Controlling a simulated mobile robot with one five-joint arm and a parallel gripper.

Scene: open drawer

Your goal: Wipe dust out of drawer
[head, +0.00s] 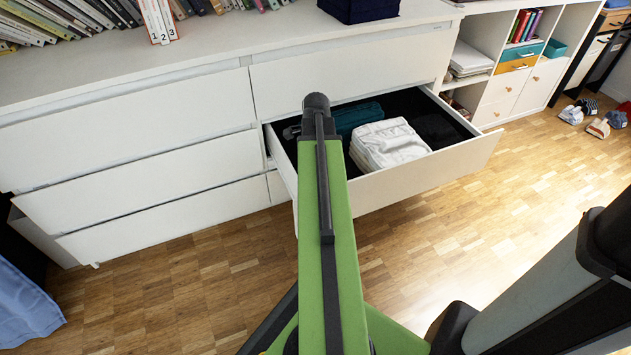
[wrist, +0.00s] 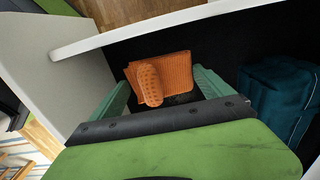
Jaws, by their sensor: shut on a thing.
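The open drawer (head: 425,165) is white with a dark floor, and its left part shows in the wrist view (wrist: 225,45). In the wrist view my gripper (wrist: 160,76) has its two teal fingers shut on an orange cloth (wrist: 178,68), one on each side. The cloth looks folded, with a rounded, textured orange part at its front. It is over the dark floor near the drawer's front left corner; whether it touches the floor I cannot tell. In the head view my arm hides most of the gripper and cloth. I cannot clearly make out dust.
A dark teal fabric item (head: 356,116) lies in the drawer and also shows in the wrist view (wrist: 280,95). White folded clothes (head: 390,143) and black clothes (head: 437,130) lie to its right. The drawer walls bound the space. The wooden floor (head: 180,275) in front is clear.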

